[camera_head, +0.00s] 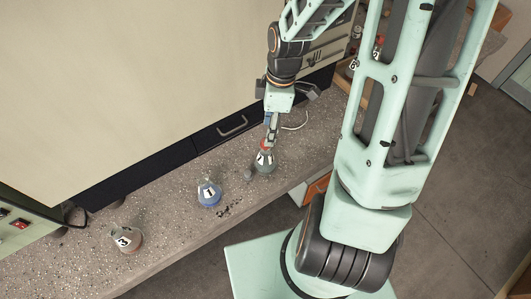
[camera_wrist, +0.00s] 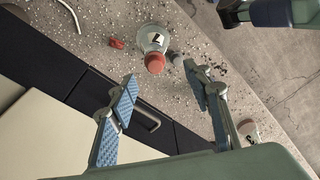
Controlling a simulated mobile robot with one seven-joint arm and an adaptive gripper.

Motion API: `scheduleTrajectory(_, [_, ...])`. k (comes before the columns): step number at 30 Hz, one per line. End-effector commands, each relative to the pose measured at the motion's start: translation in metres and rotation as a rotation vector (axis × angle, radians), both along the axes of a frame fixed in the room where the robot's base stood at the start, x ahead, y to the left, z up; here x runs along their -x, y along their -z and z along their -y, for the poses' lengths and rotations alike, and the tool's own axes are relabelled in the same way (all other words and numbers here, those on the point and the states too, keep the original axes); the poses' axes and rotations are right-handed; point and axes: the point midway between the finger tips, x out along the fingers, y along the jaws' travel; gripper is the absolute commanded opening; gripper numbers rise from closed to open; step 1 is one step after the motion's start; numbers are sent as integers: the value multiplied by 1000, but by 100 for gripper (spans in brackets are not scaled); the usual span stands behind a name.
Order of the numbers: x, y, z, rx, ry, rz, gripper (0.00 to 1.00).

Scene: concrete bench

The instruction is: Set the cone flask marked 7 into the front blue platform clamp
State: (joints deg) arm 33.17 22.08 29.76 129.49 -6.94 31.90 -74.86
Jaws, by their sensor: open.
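The cone flask marked 7 (camera_wrist: 153,40) stands on the bench with a red stopper and greenish-grey contents. In the head view, it (camera_head: 264,162) stands upright just below my gripper (camera_head: 268,132), though its digit is hard to read there. In the wrist view, my gripper (camera_wrist: 161,74) is open and empty. Its blue-padded fingers are spread wide, and the red stopper lies just ahead of the gap between them. Whether a finger touches the flask cannot be told. No blue platform clamp can be made out in either view.
The flask marked 1 (camera_head: 208,193), with blue contents, and the flask marked 3 (camera_head: 125,238) stand left along the speckled bench (camera_head: 165,225). A small grey object (camera_head: 248,174) and dark crumbs (camera_head: 230,208) lie between flasks. A large cream cabinet (camera_head: 130,80) stands behind.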

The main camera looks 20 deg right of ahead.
Motion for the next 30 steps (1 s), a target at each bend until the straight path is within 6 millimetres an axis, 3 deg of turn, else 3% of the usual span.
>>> scheduleTrajectory(2, [1, -8, 0, -13, -80, 14, 45])
scheduleTrajectory(7, [0, -5, -2, -26, -171, 32, 45])
scheduleTrajectory(15, [0, 37, -9, -26, -180, 33, 45])
scheduleTrajectory(23, [-2, 54, -9, -26, -177, 33, 45])
scheduleTrajectory(30, [-8, 85, -8, -25, -179, 31, 45])
